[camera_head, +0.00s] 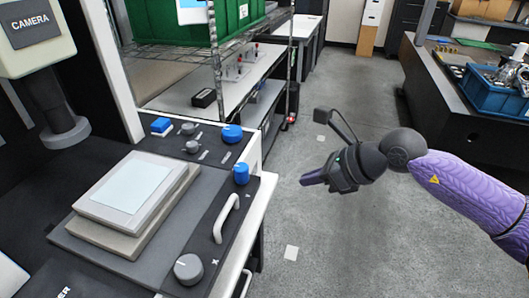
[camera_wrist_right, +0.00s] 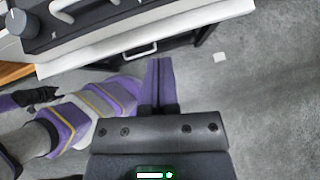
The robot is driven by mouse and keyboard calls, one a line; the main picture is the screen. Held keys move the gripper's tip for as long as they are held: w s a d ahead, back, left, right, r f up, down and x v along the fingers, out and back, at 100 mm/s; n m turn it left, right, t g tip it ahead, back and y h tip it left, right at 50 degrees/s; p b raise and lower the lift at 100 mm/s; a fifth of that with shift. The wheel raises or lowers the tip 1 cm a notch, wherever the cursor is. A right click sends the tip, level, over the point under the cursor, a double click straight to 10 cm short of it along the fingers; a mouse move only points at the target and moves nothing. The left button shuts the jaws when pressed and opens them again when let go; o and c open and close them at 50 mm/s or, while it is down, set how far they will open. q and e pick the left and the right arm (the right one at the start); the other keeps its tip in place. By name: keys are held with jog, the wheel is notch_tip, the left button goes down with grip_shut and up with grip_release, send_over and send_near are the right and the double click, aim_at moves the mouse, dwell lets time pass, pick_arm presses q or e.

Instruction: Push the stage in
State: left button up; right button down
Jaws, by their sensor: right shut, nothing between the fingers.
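The stage (camera_head: 135,190) is a stacked grey block with a pale plate on top, on the dark bed of the machine at the left of the head view. A white handle (camera_head: 226,217) stands on the dark panel on its right side, between knobs. My right gripper (camera_head: 312,178) is in the air over the aisle, right of the machine, fingers pointing left, shut and empty. Its purple fingers (camera_wrist_right: 157,80) lie together in the wrist view, apart from the machine. My left gripper (camera_wrist_right: 38,98) seems to show small at the left of the wrist view; its jaws are unclear.
Blue knobs (camera_head: 232,134) and a grey dial (camera_head: 188,269) stick up from the machine. A camera head (camera_head: 35,30) overhangs the bed. A wire shelf (camera_head: 215,50) stands behind, and a dark bench with a blue bin (camera_head: 495,92) at right.

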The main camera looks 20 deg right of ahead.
aim_at(248, 184)
jog(key=x, duration=0.4)
jog(key=r+b+x, duration=0.1)
jog(key=x, duration=0.3)
jog(key=w+b+x, duration=0.1)
jog(key=x, duration=0.3)
jog(key=shift+a+r, duration=0.2)
jog(key=shift+a, duration=0.2)
jog(key=shift+w+a, duration=0.45)
jog(key=shift+w, duration=0.05)
